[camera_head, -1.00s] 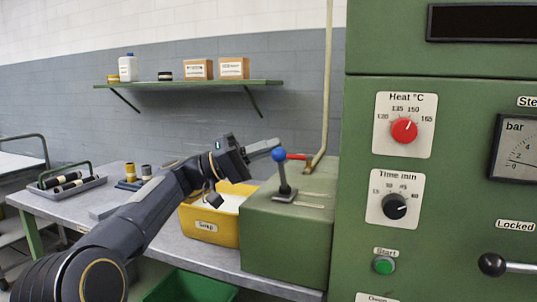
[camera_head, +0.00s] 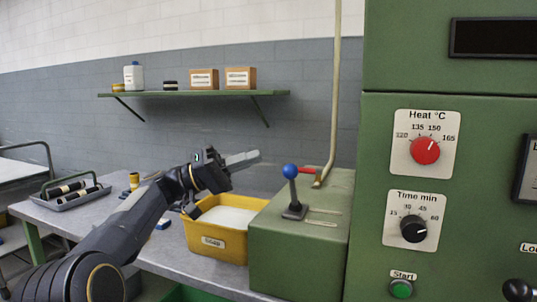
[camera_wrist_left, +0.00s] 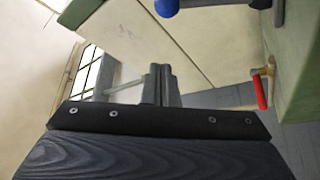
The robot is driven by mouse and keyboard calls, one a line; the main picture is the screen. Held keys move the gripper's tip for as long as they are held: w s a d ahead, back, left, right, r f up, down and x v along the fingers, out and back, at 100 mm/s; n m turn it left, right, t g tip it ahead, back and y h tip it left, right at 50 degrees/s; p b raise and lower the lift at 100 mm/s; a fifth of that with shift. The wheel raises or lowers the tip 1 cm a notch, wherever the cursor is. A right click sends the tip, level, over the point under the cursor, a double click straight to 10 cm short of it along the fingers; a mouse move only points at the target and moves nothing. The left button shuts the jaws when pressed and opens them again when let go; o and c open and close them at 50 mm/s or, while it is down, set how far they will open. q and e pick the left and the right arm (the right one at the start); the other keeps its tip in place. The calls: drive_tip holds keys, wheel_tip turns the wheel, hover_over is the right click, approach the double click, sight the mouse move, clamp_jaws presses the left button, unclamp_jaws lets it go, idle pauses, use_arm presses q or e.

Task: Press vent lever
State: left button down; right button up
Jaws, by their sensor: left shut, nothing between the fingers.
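A lever with a blue ball knob (camera_head: 290,171) stands nearly upright on the green box (camera_head: 300,255). Its knob also shows at the top edge of the left wrist view (camera_wrist_left: 166,8). A red handle (camera_head: 306,171) sits at the foot of the pale pipe behind it, and also shows in the wrist view (camera_wrist_left: 260,92). No label tells which is the vent lever. My left gripper (camera_head: 243,158) is shut and empty, left of the blue knob and apart from it. Its closed fingers show in the wrist view (camera_wrist_left: 161,85). My right gripper is not in view.
A yellow bin (camera_head: 215,239) of pale material stands under my left gripper, beside the green box. A tray (camera_head: 76,195) sits at the table's left. The green machine (camera_head: 450,185) with knobs and a start button fills the right side.

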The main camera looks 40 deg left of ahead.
use_arm(q)
drive_tip(key=shift+v, duration=1.45)
drive_tip(key=shift+w, duration=0.1)
